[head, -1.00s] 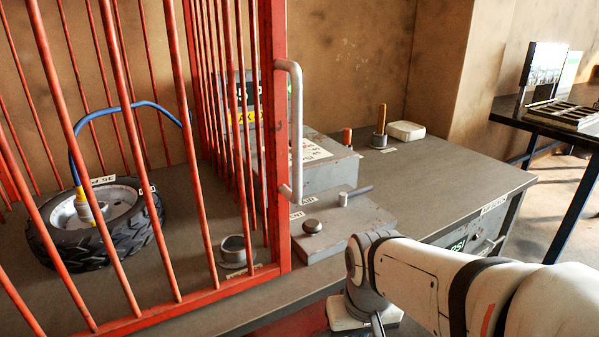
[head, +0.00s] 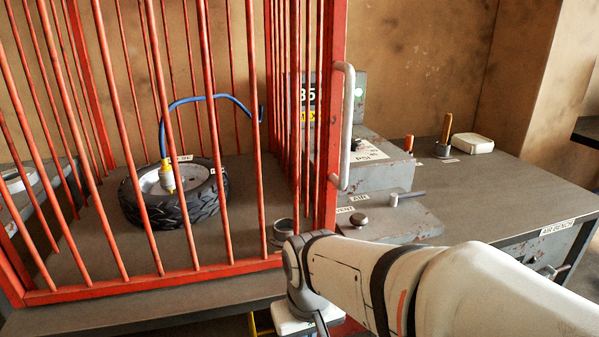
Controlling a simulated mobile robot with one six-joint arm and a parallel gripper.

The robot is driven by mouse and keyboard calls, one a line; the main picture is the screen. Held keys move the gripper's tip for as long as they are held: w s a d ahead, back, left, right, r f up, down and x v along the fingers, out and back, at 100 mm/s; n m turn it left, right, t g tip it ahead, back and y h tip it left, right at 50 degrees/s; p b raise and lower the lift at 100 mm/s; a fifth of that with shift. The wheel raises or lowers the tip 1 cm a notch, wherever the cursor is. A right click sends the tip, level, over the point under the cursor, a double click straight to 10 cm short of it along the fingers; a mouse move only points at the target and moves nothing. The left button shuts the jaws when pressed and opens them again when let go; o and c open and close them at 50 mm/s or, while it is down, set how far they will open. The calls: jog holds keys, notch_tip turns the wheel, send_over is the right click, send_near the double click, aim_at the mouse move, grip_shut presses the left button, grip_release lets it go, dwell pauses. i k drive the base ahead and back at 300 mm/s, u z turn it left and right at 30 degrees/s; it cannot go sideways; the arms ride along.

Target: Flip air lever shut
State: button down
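The air lever (head: 408,195) is a small pale pivot with a thin dark handle pointing right, on a grey metal block behind my arm. The AIR label (head: 359,198) is left of it. A round vent knob (head: 359,220) sits on the same block, nearer the cage. My white arm crosses the lower right, and its wrist is at the bottom centre, in front of and below the block. My gripper fingers are out of frame below, so their state is hidden. Nothing of mine touches the lever.
A red barred cage (head: 338,130) with a grey handle (head: 347,125) stands left of the block. Inside it lies a tyre (head: 203,205) with a blue hose (head: 205,98). A gauge box (head: 375,172) stands behind the lever.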

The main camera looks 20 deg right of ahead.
aim_at(394, 197)
jog(key=u, duration=0.1)
jog(key=k, duration=1.2)
jog(key=z, duration=0.8)
jog(key=i, duration=1.05)
jog(key=z, duration=0.05)
